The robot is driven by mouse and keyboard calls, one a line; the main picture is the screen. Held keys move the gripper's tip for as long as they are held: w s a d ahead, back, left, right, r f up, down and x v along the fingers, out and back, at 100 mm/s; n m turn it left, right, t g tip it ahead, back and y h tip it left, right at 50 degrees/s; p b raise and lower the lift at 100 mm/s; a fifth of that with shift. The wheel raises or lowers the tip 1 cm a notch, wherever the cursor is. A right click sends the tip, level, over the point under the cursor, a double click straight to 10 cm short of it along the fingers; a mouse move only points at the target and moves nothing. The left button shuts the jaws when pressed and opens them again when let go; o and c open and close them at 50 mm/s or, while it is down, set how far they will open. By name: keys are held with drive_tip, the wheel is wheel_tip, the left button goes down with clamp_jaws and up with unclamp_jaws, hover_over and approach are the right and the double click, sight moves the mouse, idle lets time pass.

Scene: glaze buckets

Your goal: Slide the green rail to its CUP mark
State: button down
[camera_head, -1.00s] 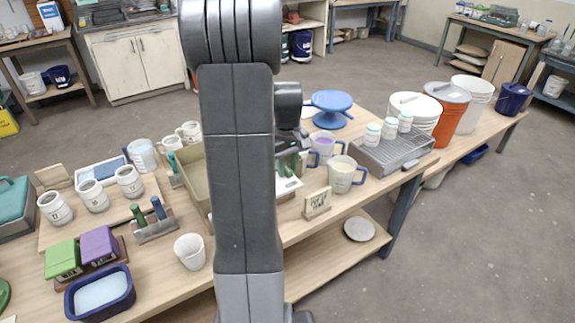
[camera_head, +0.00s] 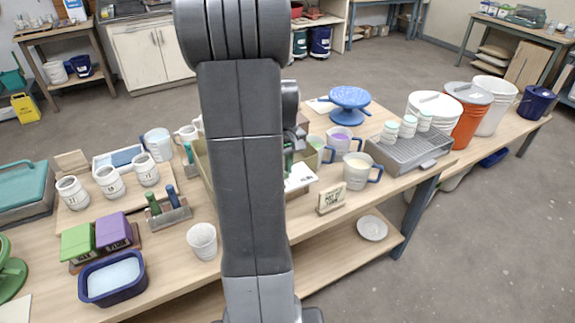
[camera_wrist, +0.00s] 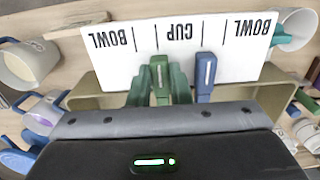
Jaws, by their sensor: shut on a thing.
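In the wrist view a white scale board (camera_wrist: 237,65) shows upside-down labels BOWL, CUP and BOWL with tick lines between them. The green rail (camera_wrist: 160,72) stands at the board's edge, just left of the CUP label, by a tick line. My gripper (camera_wrist: 160,88) is shut on the green rail, with a finger on each side. A blue rail (camera_wrist: 205,70) stands apart to the right, just past the CUP label. In the head view my arm hides most of the gripper; part of the white board (camera_head: 299,178) shows beside it.
An olive box (camera_wrist: 98,92) lies under the board. Mugs with blue handles, such as the cream one (camera_head: 358,172), stand right of it. A small sign (camera_head: 331,197) and a white cup (camera_head: 202,241) stand near the front edge. A grey rack (camera_head: 412,152) is further right.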

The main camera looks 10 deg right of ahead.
drive_tip(key=c, duration=1.3)
unclamp_jaws()
drive_tip(key=shift+r, duration=0.1)
wheel_tip(320, 180, up, 14)
drive_tip(key=shift+f+b, duration=0.15)
drive_tip(key=shift+b, duration=0.25)
drive_tip(key=shift+f, duration=0.1)
wheel_tip(320, 180, down, 13)
drive_tip(key=shift+f+p, duration=0.15)
drive_tip(key=shift+p, duration=0.25)
drive_tip(key=shift+f, duration=0.25)
drive_tip(key=shift+w+d, duration=0.15)
drive_tip(key=shift+d, duration=0.3)
drive_tip(key=shift+r, duration=0.1)
